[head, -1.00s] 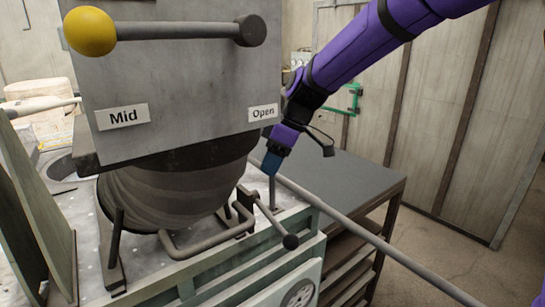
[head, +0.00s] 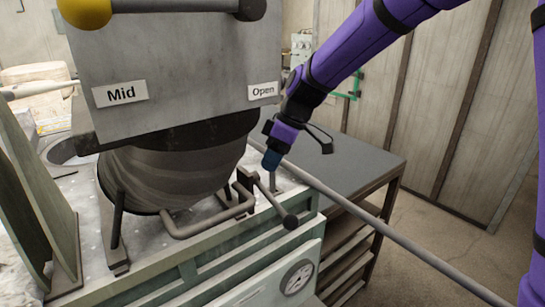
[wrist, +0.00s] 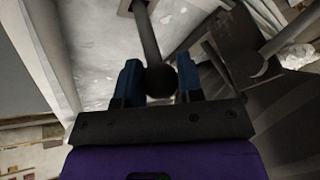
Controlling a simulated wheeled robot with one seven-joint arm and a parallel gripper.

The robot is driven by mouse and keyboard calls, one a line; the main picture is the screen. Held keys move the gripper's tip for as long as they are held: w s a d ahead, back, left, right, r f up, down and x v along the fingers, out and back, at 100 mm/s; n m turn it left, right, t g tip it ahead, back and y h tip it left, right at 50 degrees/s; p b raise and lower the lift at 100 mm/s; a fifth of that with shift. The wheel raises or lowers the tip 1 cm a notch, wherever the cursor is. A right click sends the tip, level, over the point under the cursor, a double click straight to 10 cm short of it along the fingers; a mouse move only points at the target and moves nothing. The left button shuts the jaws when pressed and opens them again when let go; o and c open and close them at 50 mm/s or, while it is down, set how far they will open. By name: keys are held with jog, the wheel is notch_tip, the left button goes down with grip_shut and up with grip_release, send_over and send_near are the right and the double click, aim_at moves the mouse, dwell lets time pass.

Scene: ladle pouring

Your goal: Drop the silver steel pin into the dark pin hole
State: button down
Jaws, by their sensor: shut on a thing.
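My gripper (head: 271,160) points down over the right part of the pale bench top, behind a dark lever with a ball end (head: 290,222). A short length of the thin silver steel pin (head: 274,181) shows upright below my blue fingertips. Its lower end is near the bench top; I cannot tell whether it is in the hole. The dark pin hole cannot be made out. In the wrist view, my gripper (wrist: 160,88) has its two blue fingers either side of a dark ball and rod; the ball's depth is unclear.
The large dark ladle (head: 175,175) and its grey panel (head: 180,60) with "Mid" and "Open" labels stand close to the left of my gripper. A bent rod handle (head: 205,222) lies in front. A dark-topped table (head: 345,170) is at right, with a long grey rod (head: 390,238) crossing before it.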

jog(key=c, duration=0.7)
grip_release()
jog(key=v, duration=1)
jog(key=shift+d+r, duration=0.15)
jog(key=shift+r, duration=0.25)
jog(key=s+d+r+m+t+h, duration=0.4)
jog(key=s+d+m, duration=0.4)
jog(key=s+d, duration=0.6)
jog(key=s+d+m, duration=0.2)
jog(key=s+d, duration=0.1)
jog(key=s, duration=0.1)
jog(key=s+d+f+m+t, duration=0.1)
jog(key=s+d+m, duration=0.1)
jog(key=s, duration=0.3)
jog(key=s+d+f+m+t+h, duration=0.1)
jog(key=s+d+m, duration=0.1)
jog(key=s+d, duration=0.1)
jog(key=shift+s+d+f+m, duration=0.1)
jog(key=shift+s+d+m, duration=0.1)
jog(key=shift+s, duration=0.15)
jog(key=shift+s+d+f+m, duration=0.1)
jog(key=shift+s+m, duration=0.1)
jog(key=shift+s, duration=0.15)
